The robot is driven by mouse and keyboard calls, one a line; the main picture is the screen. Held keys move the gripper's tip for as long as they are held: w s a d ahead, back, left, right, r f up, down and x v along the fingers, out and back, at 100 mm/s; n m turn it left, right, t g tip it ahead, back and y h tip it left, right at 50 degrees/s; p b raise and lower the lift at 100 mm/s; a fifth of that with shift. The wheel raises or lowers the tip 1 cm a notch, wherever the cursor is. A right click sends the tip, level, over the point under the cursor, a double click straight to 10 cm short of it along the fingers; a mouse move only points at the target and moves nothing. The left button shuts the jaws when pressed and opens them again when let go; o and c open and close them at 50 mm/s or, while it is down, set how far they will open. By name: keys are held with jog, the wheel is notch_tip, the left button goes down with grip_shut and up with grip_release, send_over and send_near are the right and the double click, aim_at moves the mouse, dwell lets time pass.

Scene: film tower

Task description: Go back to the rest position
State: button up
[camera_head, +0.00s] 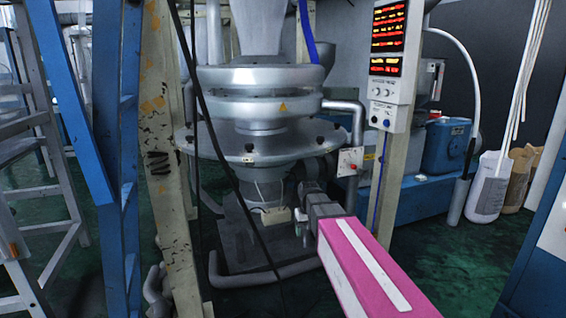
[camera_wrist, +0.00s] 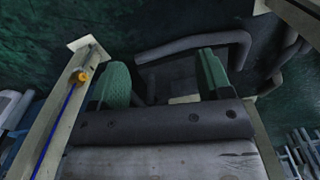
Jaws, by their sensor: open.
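My gripper (camera_wrist: 164,80) shows in the wrist view with its two greenish fingers spread apart and nothing between them. In the head view my pink arm reaches from the lower right towards the machine, and the dark gripper (camera_head: 312,196) at its end is in front of the machine's lower part. The silver machine (camera_head: 262,103) has round flanges and a yellow warning sign. From this angle I cannot tell whether the gripper touches anything there. The fingertips are hard to make out in the head view.
A worn post (camera_head: 160,130) and a blue frame (camera_head: 75,95) stand at the left. A control panel with a lit display (camera_head: 388,35) is on a post right of the machine. Pipes (camera_head: 265,275) run low around its base. Open green floor (camera_head: 450,262) lies at the right.

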jog(key=s+d+f+m, duration=0.1)
jog(key=s+d+f, duration=0.3)
jog(key=s, duration=0.4)
jog(key=s+d+f+m, duration=0.1)
jog(key=s+d+f, duration=0.4)
jog(key=s+f, duration=0.1)
jog(key=shift+s, duration=0.85)
